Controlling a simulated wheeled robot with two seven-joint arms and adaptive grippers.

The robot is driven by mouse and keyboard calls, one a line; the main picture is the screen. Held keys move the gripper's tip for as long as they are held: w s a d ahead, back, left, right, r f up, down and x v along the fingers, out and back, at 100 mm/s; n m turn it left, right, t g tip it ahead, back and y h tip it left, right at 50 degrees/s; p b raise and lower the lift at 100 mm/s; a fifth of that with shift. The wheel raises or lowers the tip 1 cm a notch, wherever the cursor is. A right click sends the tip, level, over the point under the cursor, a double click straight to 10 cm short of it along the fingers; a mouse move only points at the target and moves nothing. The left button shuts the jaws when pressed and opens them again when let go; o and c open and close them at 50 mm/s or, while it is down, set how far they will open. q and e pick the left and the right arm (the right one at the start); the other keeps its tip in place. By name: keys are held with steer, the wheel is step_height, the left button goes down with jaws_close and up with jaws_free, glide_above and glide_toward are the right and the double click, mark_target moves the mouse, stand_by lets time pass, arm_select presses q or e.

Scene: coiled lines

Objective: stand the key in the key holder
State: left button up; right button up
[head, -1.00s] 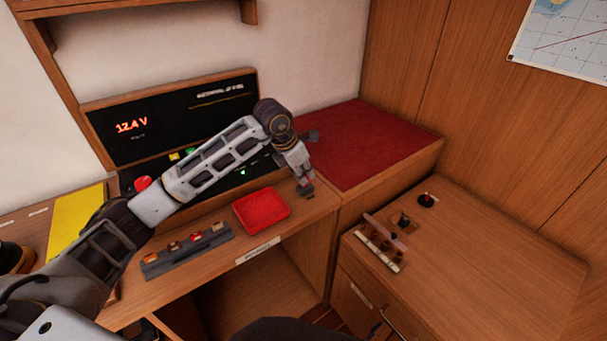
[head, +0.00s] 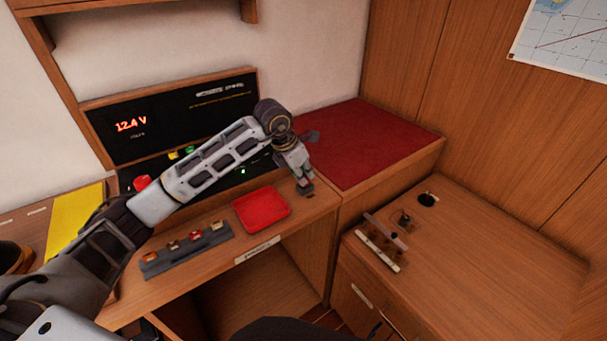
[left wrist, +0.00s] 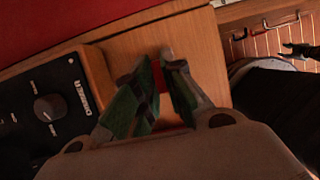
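My left gripper (head: 305,190) points down just above the desk's right end, beside the red tray. In the left wrist view its fingertips (left wrist: 163,62) are close together, with a small pale grey tip (left wrist: 167,52) by them. I cannot tell whether that is the key held between them or something on the desk. Red shows lower between the fingers; what it belongs to is unclear. No key can be made out for certain. A low rack (head: 382,243) on the right counter may be the key holder, but I cannot be sure. A dark shape (left wrist: 300,50) in the left wrist view may be my right gripper.
The red tray (head: 262,209) looks empty. A grey strip (head: 187,248) with several coloured pieces lies left of it. The instrument panel (head: 180,113) stands behind. A red cushion (head: 365,140) is at the back right. The right counter (head: 500,250) is mostly clear.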

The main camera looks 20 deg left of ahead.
arm_select(q)
steer(key=o, duration=0.5)
steer(key=shift+r, duration=0.1)
steer(key=shift+v, duration=5.9)
steer(key=shift+s, duration=0.15)
